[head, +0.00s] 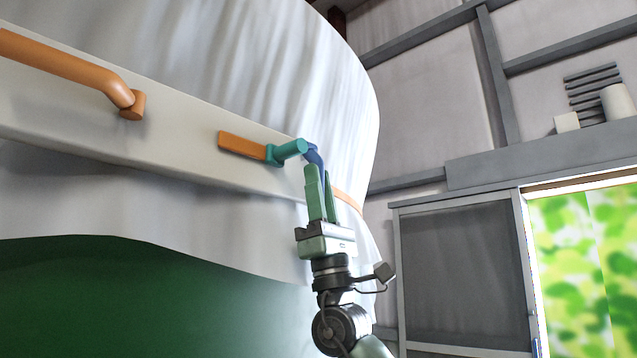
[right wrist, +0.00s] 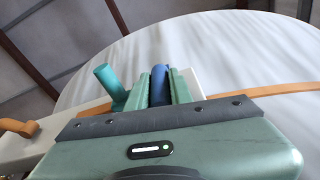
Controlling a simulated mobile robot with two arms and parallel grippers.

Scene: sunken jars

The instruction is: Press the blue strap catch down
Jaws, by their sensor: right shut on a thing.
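The blue strap catch (head: 314,155) sits at the right end of the pale band around a white-covered round body. It stands just right of a teal cylinder piece (head: 288,150) on an orange strap (head: 243,145). My right gripper (head: 318,170) points up from below, its green fingers shut on the catch. In the right wrist view the blue catch (right wrist: 160,85) stands between the two fingers, with the teal piece (right wrist: 109,82) just left of them. The catch's lower part is hidden by the fingers. My left gripper is not in view.
An orange handle (head: 70,68) juts from the pale band (head: 60,125) at upper left. The white cover (head: 220,60) hangs over a dark green body (head: 120,300). A grey-framed screen door (head: 460,275) stands to the right, with open room before it.

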